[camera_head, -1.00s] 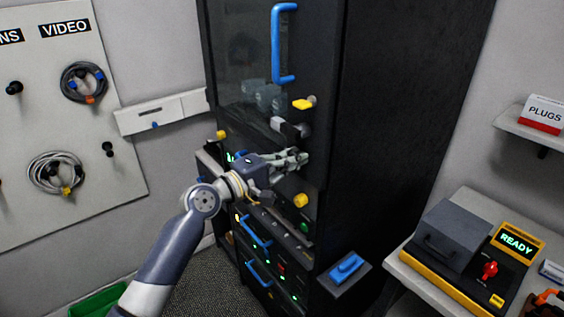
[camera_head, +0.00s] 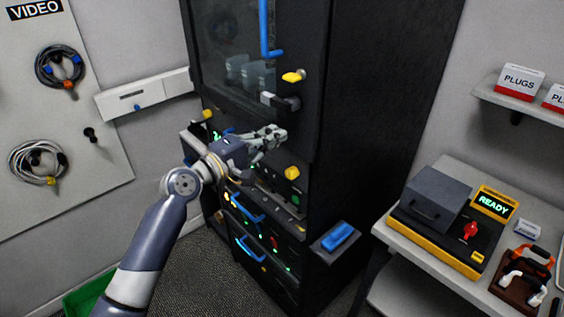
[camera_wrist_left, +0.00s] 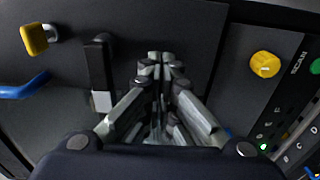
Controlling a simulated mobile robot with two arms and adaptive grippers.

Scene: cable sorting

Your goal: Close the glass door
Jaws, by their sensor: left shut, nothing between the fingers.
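The glass door (camera_head: 222,58) is the dark-framed upper front of the black cabinet, with a blue vertical handle (camera_head: 265,30). It looks flush or nearly flush with the cabinet; I cannot tell whether a slight gap remains. A yellow latch (camera_head: 293,77) and a black lever with a pale end (camera_head: 282,101) sit at its right side. The lever also shows in the left wrist view (camera_wrist_left: 98,70). My left gripper (camera_head: 279,136) is shut and empty, just below the lever and in front of the cabinet face. Its closed fingers (camera_wrist_left: 158,62) point at the dark panel; contact is unclear.
A yellow knob (camera_head: 292,173) is below my left gripper. Blue drawer handles (camera_head: 245,208) and a side box with a blue grip (camera_head: 338,236) are lower. A bench with a READY device (camera_head: 465,228) stands right; a cable board (camera_head: 75,120) hangs left.

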